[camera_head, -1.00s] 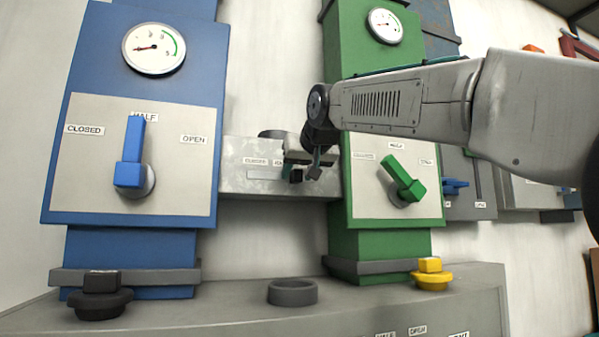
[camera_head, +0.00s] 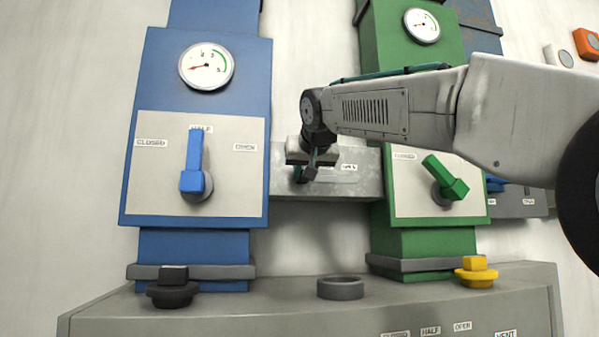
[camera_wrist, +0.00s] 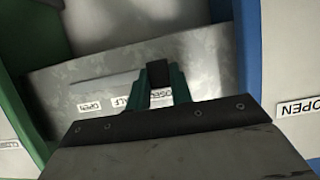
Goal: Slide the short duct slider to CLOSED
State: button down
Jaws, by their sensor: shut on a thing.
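The short grey duct (camera_head: 362,188) runs between the blue and green columns, with a pale slot (camera_head: 340,179) in its face. My gripper (camera_head: 304,174) is at the left end of that slot. In the wrist view my gripper's green fingers (camera_wrist: 161,88) are shut on the dark slider knob (camera_wrist: 157,72). The CLOSED label (camera_wrist: 160,93) shows partly behind the fingers, in line with the knob. The HALF label (camera_wrist: 119,101) and the OPEN label (camera_wrist: 90,107) lie to its left there. In the head view only the OPEN label (camera_head: 349,167) shows; my gripper covers the others.
The blue column (camera_head: 250,85) with its blue lever (camera_head: 194,165) stands close on the left. The green column (camera_head: 380,45) with its green lever (camera_head: 446,178) stands on the right. Below are a grey ledge (camera_head: 240,318), a dark ring (camera_head: 340,288), a black knob and a yellow knob.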

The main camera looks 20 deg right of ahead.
jog(key=shift+a, duration=0.15)
jog(key=c, duration=1.2)
grip_release()
jog(key=shift+a, duration=0.2)
jog(key=shift+c, duration=0.2)
jog(key=shift+d, duration=0.15)
jog(key=v, duration=0.7)
jog(key=shift+s, duration=0.35)
jog(key=shift+r, duration=0.1)
